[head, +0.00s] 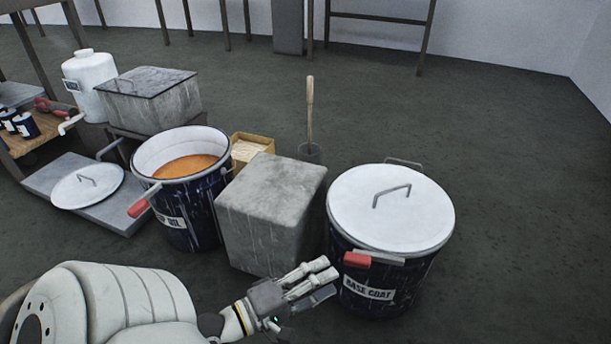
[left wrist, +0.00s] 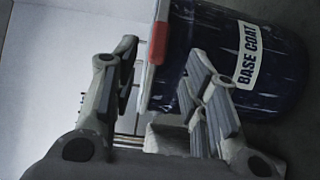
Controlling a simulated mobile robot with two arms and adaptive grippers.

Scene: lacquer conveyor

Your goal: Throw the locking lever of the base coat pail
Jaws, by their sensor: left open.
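The base coat pail (head: 371,285) is dark blue with a white label and stands on the floor at the right. Its white lid (head: 390,215) with a bar handle sits on top. The locking lever is a grey bar with a red grip (head: 357,259) at the front left of the rim; the red grip also shows in the left wrist view (left wrist: 158,42). My left gripper (head: 325,279) is open and empty, just left of and slightly below the red grip, apart from it in the head view. In the left wrist view its fingers (left wrist: 160,90) flank a gap below the red grip. My right gripper is not shown.
A grey block (head: 270,215) stands directly left of the pail. An open pail of orange liquid (head: 182,215) with its own red-gripped lever stands further left. A pot with a wooden-handled tool (head: 310,110) is behind. The floor right of the pail is clear.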

